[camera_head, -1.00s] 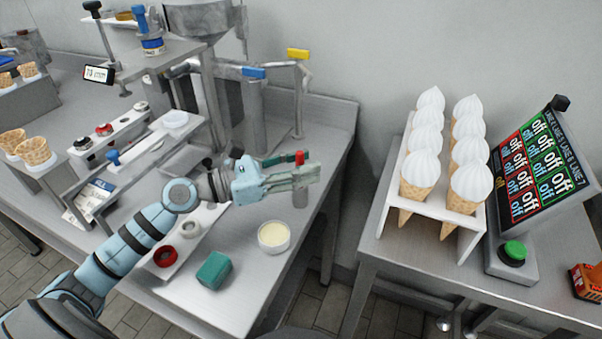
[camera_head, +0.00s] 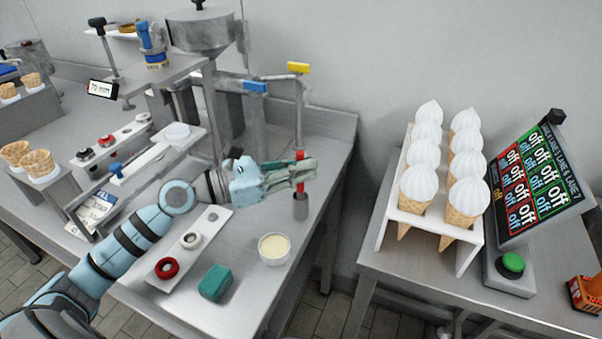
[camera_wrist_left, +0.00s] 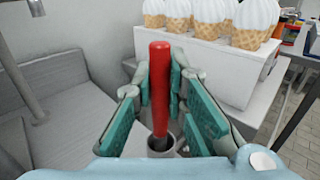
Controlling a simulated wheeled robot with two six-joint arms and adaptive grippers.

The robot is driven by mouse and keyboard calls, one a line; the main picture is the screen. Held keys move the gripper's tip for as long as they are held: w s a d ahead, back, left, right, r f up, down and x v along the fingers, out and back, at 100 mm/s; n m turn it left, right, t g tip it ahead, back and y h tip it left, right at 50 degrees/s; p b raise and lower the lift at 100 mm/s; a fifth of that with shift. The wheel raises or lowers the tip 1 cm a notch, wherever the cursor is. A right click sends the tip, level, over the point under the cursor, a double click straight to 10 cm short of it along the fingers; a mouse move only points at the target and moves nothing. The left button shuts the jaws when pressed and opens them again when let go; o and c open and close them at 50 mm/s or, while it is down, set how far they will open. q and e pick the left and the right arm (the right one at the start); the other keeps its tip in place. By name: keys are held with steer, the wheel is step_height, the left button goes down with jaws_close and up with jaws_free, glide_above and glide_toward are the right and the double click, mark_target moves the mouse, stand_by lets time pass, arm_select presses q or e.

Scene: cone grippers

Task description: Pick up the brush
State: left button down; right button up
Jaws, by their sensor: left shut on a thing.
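The brush (camera_head: 300,185) has a red handle and stands upright above a grey cylindrical holder (camera_head: 301,207) on the steel table. My left gripper (camera_head: 304,172) is shut on the brush handle, with red showing above and below the fingers. In the left wrist view the red handle (camera_wrist_left: 160,85) stands between the green finger pads (camera_wrist_left: 161,107). Its lower end meets a grey part at the mouth of the holder (camera_wrist_left: 165,150); the bristles are hidden. My right gripper is not in view.
A white bowl (camera_head: 274,249) and a green sponge (camera_head: 215,283) lie in front of the left arm. Metal pipes with blue (camera_head: 255,87) and yellow (camera_head: 298,67) handles rise behind the gripper. A cone rack (camera_head: 452,226) stands on the table at right, across a gap.

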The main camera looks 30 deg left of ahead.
arm_select(q)
step_height(320, 180, up, 17)
steer(key=p, duration=0.5)
